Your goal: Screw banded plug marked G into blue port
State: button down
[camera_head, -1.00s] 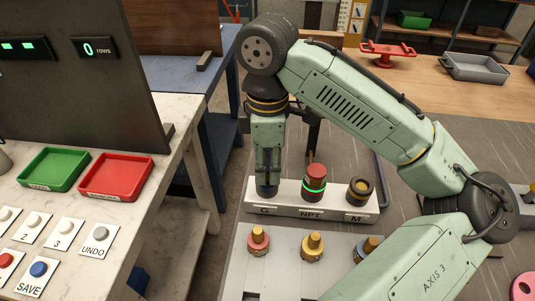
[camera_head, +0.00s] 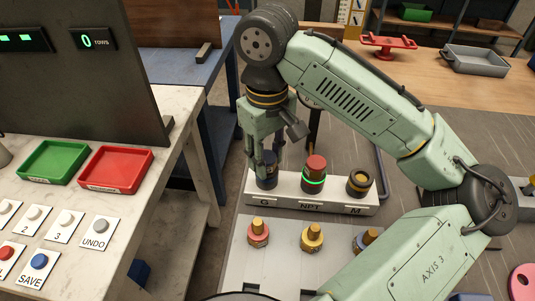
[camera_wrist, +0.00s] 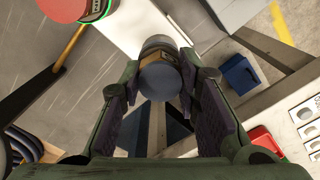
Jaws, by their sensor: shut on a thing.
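The dark banded plug (camera_head: 267,180) is at the G position of the white rack (camera_head: 310,205), at its left end. My gripper (camera_head: 265,163) points down over it and is shut on it. In the wrist view the plug (camera_wrist: 160,78) sits between both fingers, with a blue-grey end face and a brass-coloured band. The blue port (camera_head: 362,241) is on the grey plate in front, right of a yellow and a red port; my arm partly covers it.
A red-topped plug with a glowing green ring (camera_head: 314,173) stands at NPT, and a dark plug with a brass ring (camera_head: 360,183) at M. The red port (camera_head: 257,232) and yellow port (camera_head: 312,237) stand on the plate (camera_head: 280,265). A button table (camera_head: 120,205) is at left.

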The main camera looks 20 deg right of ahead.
jog(key=m, duration=0.3)
jog(key=shift+f, duration=0.1)
jog(key=c, duration=1.1)
grip_release()
jog(key=n, duration=1.1)
jog(key=shift+n, duration=0.4)
jog(key=n, duration=1.2)
jog(key=shift+w, duration=0.1)
